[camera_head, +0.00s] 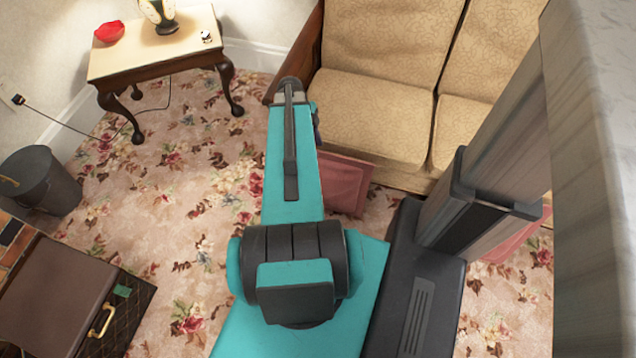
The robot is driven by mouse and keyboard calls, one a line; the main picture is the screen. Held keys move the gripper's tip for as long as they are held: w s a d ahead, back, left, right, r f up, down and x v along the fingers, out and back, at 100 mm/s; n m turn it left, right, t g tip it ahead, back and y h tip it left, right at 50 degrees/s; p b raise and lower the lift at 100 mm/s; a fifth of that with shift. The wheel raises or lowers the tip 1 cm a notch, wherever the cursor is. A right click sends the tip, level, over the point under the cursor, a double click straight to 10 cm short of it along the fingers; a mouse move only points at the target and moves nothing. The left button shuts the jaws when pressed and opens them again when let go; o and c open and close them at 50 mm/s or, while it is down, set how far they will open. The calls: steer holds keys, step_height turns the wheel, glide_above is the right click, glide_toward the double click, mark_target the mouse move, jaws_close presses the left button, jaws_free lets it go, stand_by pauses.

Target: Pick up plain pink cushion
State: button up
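A plain dusky-pink flat surface (345,185) shows just right of my teal arm, low in front of the sofa. More pink shows to the right, beyond my column. My arm and column hide much of it, so I cannot tell whether it is one piece or two, or whether it is the cushion. No other plain pink cushion shows. My arm reaches up the picture towards the sofa's left arm. Its fingers are not visible.
A beige sofa (370,110) stands at the top right. A wooden side table (150,60) at the top left bears a lamp and a red object (109,32). A dark bucket (42,180) and a brown case (55,295) stand at left. Flowered carpet (190,190) between is clear.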

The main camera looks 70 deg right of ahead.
steer(key=shift+x, duration=1.4)
steer(key=shift+f+b, duration=0.25)
steer(key=shift+b, duration=0.05)
jaws_close()
steer(key=shift+f, duration=0.15)
stand_by(1.2)
